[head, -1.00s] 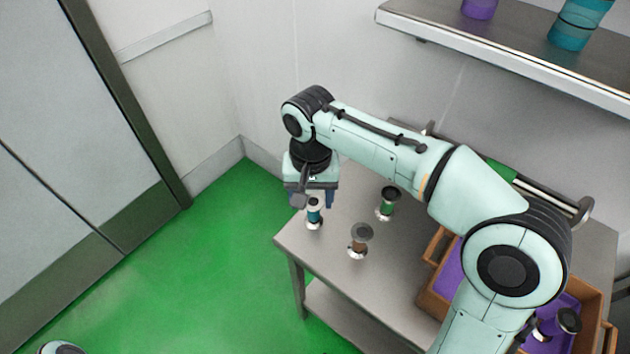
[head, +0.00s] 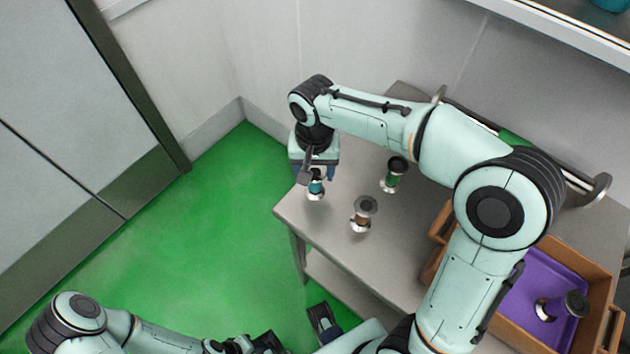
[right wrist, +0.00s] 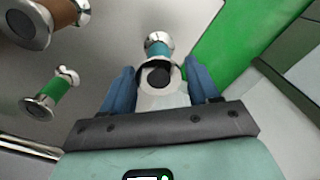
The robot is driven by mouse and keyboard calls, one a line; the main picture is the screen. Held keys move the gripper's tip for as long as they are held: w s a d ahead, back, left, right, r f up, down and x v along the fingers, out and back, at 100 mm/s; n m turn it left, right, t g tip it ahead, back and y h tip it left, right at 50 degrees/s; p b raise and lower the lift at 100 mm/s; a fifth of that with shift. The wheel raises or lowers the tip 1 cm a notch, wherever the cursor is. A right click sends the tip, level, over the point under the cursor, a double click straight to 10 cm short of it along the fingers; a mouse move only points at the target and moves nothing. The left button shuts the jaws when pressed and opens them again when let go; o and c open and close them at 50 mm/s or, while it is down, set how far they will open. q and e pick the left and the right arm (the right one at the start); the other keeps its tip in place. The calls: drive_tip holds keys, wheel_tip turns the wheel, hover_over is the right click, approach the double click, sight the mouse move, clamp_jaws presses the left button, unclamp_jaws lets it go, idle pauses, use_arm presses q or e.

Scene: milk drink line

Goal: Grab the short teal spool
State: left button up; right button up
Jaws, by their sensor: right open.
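The short teal spool (head: 316,188) stands upright near the left corner of the metal table. It has silver flanges and a dark hub. My right gripper (head: 315,175) is directly over it, pointing down. In the right wrist view the teal spool (right wrist: 158,50) lies just ahead of the two blue fingers (right wrist: 160,92), which are open with a gap between them. I cannot tell whether the fingers reach around its top.
A brown spool (head: 363,214) and a green spool (head: 393,175) stand on the table (head: 335,240) to the right. A wooden crate (head: 603,268) with a purple lining holds a purple spool (head: 563,306). Green floor lies past the table's left edge.

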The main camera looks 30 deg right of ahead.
sight(315, 192)
wheel_tip(315, 192, down, 5)
drive_tip(key=shift+w+d+r+b, duration=0.1)
drive_tip(key=shift+b, duration=0.2)
drive_tip(key=shift+r, duration=0.1)
drive_tip(key=c, duration=0.8)
drive_tip(key=shift+c, duration=0.2)
